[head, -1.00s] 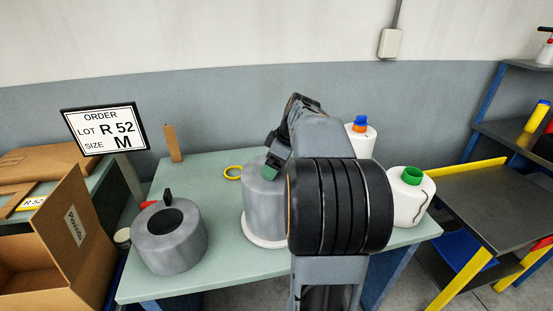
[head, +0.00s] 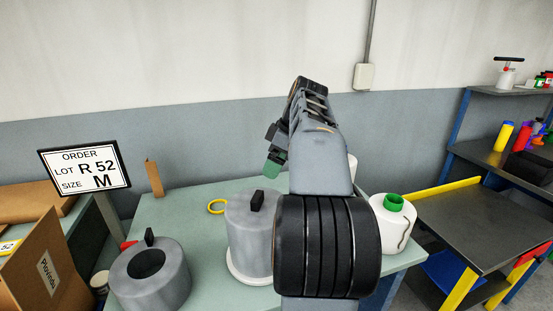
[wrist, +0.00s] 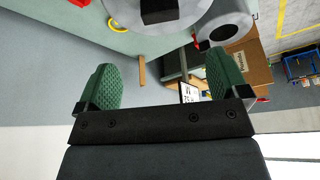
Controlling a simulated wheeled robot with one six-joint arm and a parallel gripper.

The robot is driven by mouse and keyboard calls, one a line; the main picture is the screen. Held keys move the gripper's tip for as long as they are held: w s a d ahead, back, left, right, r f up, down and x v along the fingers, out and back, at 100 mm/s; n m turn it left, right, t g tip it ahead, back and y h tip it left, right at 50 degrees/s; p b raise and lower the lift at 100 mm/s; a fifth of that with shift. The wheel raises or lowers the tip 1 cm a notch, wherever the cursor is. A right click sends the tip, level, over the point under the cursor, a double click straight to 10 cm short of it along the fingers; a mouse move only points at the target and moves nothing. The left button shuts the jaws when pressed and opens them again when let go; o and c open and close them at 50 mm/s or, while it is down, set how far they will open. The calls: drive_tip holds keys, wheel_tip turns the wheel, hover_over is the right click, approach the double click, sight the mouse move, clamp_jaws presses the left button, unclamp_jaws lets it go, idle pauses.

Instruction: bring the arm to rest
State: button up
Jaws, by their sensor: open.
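My gripper (head: 272,158) is raised above the pale green table (head: 180,205) in the head view, behind and above the middle grey cylinder. In the wrist view my gripper (wrist: 152,88) shows two green padded fingers spread wide, with nothing between them. My arm's dark ribbed joint fills the lower middle of the head view and hides part of the table. The middle grey cylinder (head: 250,235) has a black handle on top and stands on a white round base. It is apart from my gripper.
Another grey cylinder (head: 170,280) stands at the table's front left. A white bobbin with a green top (head: 393,222) is at right. A yellow ring (head: 217,207) lies on the table. An order sign (head: 85,168) and open carton (head: 45,275) are at left, dark shelving (head: 445,205) at right.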

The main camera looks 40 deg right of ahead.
idle(0.6)
drive_tip(key=a+f+m+h+p, duration=0.1)
drive_tip(key=a+f+m+p, duration=0.3)
drive_tip(key=a, duration=1)
drive_tip(key=s+a+f+m+h, duration=0.1)
drive_tip(key=s+a+f+m, duration=0.1)
drive_tip(key=s+a+f, duration=0.5)
wheel_tip(320, 180, down, 4)
drive_tip(key=a, duration=0.2)
drive_tip(key=shift+s+a+r+m, duration=0.2)
drive_tip(key=shift+s+a+m, duration=0.1)
drive_tip(key=shift+a, duration=0.1)
